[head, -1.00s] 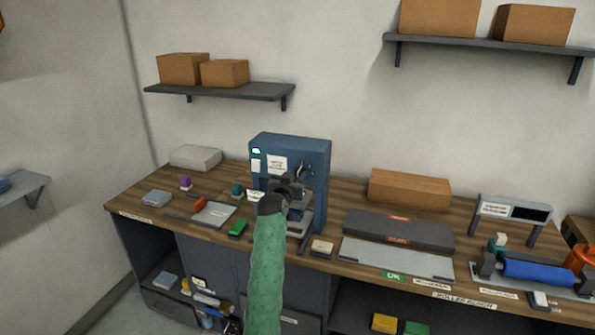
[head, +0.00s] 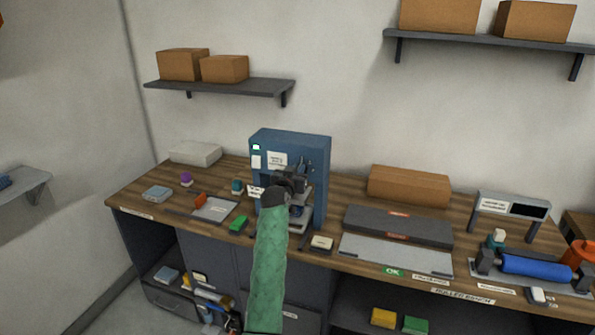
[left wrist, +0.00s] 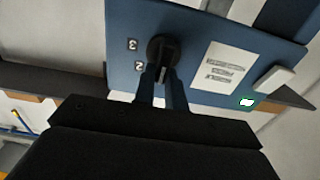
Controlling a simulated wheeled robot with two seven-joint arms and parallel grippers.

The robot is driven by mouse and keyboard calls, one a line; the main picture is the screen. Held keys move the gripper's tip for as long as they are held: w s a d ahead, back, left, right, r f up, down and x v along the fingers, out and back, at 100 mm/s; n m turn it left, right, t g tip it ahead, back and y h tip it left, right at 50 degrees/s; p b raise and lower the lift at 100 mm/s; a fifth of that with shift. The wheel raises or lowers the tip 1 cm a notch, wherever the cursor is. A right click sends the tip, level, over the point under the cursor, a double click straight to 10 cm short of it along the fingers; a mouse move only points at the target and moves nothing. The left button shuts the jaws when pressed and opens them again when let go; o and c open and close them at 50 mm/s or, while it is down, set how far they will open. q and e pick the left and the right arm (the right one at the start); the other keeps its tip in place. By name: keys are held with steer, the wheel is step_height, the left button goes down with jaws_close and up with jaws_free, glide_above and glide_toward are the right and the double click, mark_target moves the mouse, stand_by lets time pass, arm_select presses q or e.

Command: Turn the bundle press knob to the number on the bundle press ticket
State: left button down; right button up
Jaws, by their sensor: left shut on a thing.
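The bundle press (head: 319,185) is a blue upright machine on the bench. Its black round knob (left wrist: 162,47) shows in the left wrist view, with the numerals 3 and 2 printed beside it. My left gripper (left wrist: 163,76) is shut on the knob, one finger on each side; in the head view my left gripper (head: 297,179) covers the knob. A white printed card (head: 277,160) is on the press face and also shows in the left wrist view (left wrist: 222,68); its text is too small to read. My right gripper is not in view.
A green light (head: 256,147) glows on the press. A grey tray (head: 214,209), a green block (head: 238,224) and a teal-topped item (head: 237,187) lie left of the press. A long dark grey unit (head: 398,228) and a blue roller (head: 536,266) stand to the right.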

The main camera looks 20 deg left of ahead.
arm_select(q)
steer(key=shift+f+m, duration=0.1)
steer(key=shift+m, duration=0.2)
steer(key=m+b, duration=0.1)
steer(key=m, duration=0.3)
steer(key=d+m+b, duration=0.1)
steer(key=m, duration=0.3)
steer(key=shift+d+f, duration=0.15)
steer(key=shift+d, duration=0.05)
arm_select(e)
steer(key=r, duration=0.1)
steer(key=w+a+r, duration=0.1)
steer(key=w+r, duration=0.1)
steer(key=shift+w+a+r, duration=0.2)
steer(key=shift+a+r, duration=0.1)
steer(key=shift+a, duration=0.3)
arm_select(q)
steer(key=c, duration=1.5)
jaws_free()
steer(key=shift+o, duration=0.3)
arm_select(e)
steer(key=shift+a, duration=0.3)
arm_select(q)
steer(key=shift+s, duration=0.1)
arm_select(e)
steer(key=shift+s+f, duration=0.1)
